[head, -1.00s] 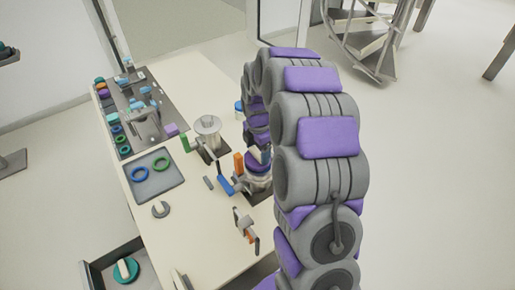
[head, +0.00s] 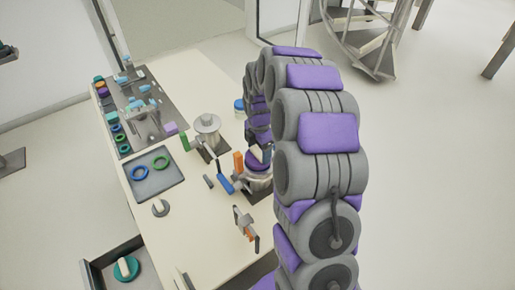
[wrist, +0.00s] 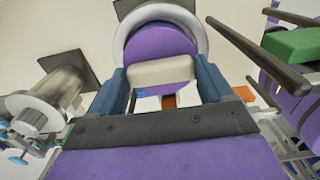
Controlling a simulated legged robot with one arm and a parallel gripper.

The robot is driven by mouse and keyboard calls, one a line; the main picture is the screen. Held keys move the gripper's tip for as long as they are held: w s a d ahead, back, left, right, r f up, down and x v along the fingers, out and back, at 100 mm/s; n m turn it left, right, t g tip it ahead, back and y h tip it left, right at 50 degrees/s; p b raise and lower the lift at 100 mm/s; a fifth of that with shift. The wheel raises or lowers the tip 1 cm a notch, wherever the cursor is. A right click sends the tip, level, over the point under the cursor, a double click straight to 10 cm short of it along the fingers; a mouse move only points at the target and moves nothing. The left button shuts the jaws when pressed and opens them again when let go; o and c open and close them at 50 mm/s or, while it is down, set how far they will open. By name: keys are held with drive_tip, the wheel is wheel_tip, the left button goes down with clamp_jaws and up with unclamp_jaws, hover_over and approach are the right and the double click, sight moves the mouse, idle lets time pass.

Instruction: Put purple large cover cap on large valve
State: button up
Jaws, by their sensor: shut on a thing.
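The purple large cover cap (wrist: 158,45) is a round disc with a pale bar handle (wrist: 160,72). My gripper (wrist: 162,76) is shut on that handle, one blue finger on each side. In the wrist view the pale round rim of the large valve (wrist: 178,12) curves around the cap's far side. In the head view the cap (head: 257,167) is on or just above the silver large valve (head: 260,184); I cannot tell whether it is fully seated. My gripper (head: 258,152) is partly hidden by my arm there.
Another silver valve (head: 207,124) stands left of the large valve. Blue (head: 226,184) and orange (head: 238,161) parts are close by the large valve. A grey tray (head: 155,190) holds two rings. A long rack (head: 137,110) with several coloured parts lies along the table's far left.

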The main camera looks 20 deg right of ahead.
drive_tip(key=shift+a+r, duration=0.1)
drive_tip(key=shift+a, duration=0.05)
idle(0.7)
drive_tip(key=shift+f+p, duration=0.2)
drive_tip(key=shift+p, duration=0.2)
idle(0.7)
drive_tip(key=o, duration=1)
drive_tip(key=shift+r+p, duration=1.5)
drive_tip(key=shift+r, duration=1.7)
